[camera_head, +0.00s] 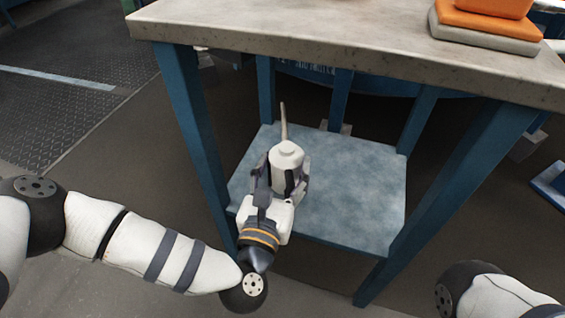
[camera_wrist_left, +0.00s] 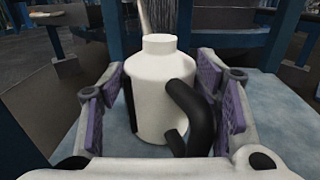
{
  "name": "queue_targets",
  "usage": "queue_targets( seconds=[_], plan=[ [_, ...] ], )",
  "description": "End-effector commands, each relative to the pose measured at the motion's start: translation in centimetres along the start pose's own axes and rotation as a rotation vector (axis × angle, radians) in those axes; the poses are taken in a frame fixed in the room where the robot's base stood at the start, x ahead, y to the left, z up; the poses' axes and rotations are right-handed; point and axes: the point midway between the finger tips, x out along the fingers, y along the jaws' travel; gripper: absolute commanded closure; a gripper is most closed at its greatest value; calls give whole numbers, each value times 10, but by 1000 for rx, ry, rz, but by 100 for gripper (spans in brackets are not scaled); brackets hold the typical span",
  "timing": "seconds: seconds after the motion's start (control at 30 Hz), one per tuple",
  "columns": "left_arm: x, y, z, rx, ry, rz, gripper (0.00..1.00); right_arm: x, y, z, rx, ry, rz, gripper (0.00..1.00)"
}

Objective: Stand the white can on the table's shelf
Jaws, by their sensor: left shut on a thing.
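The white can (camera_head: 287,157) has a short neck, a long thin spout and a black handle. It is upright over the table's blue-grey shelf (camera_head: 362,190), toward its left half. My left gripper (camera_head: 281,178) is shut on the can, with a finger on either side. In the left wrist view the can (camera_wrist_left: 157,82) stands between the purple finger pads of the gripper (camera_wrist_left: 170,105), its black handle toward the right. I cannot tell whether its base touches the shelf. My right gripper is out of view.
The stone-like tabletop (camera_head: 300,32) is above and behind the can. Blue legs (camera_head: 196,130) frame the shelf at left and right (camera_head: 455,185). The shelf's right part is bare. Orange and grey items (camera_head: 485,25) lie on the tabletop at the right.

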Motion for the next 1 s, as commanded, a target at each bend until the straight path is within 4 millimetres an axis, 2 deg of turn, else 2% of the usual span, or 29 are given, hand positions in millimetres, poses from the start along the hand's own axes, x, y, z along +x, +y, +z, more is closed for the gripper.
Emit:
queue_targets(
  seconds=[0.23,0.67,0.7,0.77,0.8,1.0],
  plan=[
    [0,0,2,0,-4,0,82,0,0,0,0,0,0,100],
    [0,0,-9,0,-2,0,82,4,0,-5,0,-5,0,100],
    [0,0,-9,0,-2,0,39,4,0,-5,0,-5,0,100],
    [0,0,-8,0,-2,0,25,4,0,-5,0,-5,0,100],
    [0,0,-8,0,-2,0,20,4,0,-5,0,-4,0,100],
    [0,0,-8,0,-1,0,20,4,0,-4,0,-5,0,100]
  ],
)
